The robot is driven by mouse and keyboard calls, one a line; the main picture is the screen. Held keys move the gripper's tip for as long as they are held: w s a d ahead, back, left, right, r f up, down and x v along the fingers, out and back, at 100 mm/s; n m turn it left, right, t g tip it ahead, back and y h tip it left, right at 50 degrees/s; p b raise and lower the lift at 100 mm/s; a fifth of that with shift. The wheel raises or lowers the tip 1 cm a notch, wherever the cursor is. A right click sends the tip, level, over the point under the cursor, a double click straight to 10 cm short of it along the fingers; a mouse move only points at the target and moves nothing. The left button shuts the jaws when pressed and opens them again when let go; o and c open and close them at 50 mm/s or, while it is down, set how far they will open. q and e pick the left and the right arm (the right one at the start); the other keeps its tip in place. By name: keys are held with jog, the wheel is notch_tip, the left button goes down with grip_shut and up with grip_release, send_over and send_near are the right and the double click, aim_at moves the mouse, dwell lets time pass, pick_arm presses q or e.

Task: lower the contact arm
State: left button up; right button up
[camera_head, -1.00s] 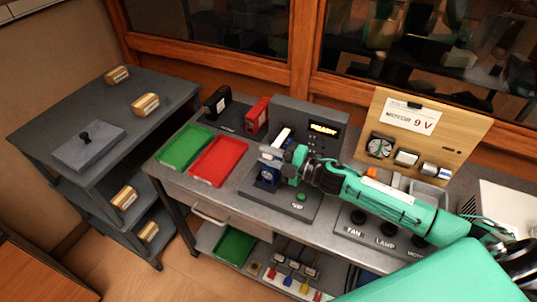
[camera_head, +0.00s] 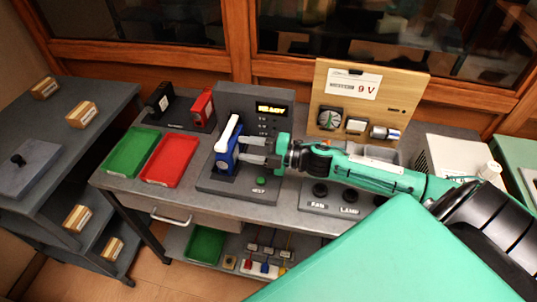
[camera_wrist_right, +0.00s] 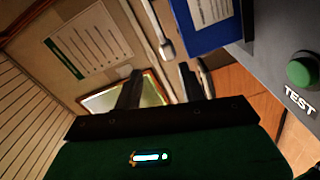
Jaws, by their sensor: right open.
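The tester (camera_head: 250,105) stands on the bench with a lit display. Its contact arm (camera_head: 228,133) is a white bar, raised and tilted above a blue block (camera_head: 224,158). My right gripper (camera_head: 245,150) is open, its two fingers pointing left just right of the arm and block. Whether a finger touches them I cannot tell. The right wrist view shows both open fingers (camera_wrist_right: 160,85), with nothing between them, and the blue block (camera_wrist_right: 205,22) beyond. The green TEST button (camera_head: 261,181) is in front and also shows in the right wrist view (camera_wrist_right: 302,70). My left gripper is out of view.
Green (camera_head: 130,152) and red (camera_head: 170,160) trays lie left of the tester. A black part (camera_head: 159,99) and a red part (camera_head: 202,108) stand behind them. A wooden motor board (camera_head: 366,100) is at the back right. My right arm spans the bench's right side.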

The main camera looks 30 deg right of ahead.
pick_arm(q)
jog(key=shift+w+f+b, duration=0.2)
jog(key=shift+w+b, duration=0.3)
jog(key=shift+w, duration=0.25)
pick_arm(e)
jog(key=v, duration=0.5)
jog(key=shift+s+d, duration=0.2)
jog(key=shift+s, duration=0.05)
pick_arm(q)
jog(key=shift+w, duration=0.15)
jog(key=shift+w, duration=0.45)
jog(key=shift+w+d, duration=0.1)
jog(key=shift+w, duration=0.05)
